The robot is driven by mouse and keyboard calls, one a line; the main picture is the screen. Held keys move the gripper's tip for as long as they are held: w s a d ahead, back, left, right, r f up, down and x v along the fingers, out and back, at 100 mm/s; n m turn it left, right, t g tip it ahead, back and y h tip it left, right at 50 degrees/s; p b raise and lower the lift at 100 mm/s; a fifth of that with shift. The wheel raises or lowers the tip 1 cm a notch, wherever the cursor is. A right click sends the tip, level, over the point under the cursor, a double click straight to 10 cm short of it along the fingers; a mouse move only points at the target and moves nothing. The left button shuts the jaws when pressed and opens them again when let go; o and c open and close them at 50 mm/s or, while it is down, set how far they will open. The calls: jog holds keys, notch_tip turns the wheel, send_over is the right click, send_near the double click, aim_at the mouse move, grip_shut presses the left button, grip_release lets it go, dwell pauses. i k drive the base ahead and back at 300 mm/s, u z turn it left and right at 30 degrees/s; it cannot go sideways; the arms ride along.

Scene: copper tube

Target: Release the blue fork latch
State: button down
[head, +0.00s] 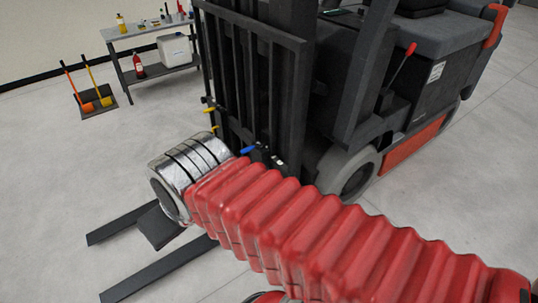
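A small blue latch (249,149) shows at the lower front of the black forklift mast, just above my red bellows arm. The forklift (395,90) stands in the middle and right of the head view. My arm reaches from the lower right to a silver wrist section to the left of the latch. The wrist covers the lower part of the fork carriage. My gripper's fingers cannot be made out. A dark block shows below the wrist between the two fork tines (162,269), and I cannot tell what it belongs to.
Small yellow handles (208,110) sit on the left side of the mast. A metal table (150,32) with bottles and a white container stands at the back left. A broom-and-dustpan set (96,101) stands near it. The floor at left is clear.

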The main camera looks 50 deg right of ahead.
aim_at(248, 149)
jog(key=z, duration=0.45)
jog(key=i, duration=1)
jog(key=z, duration=0.05)
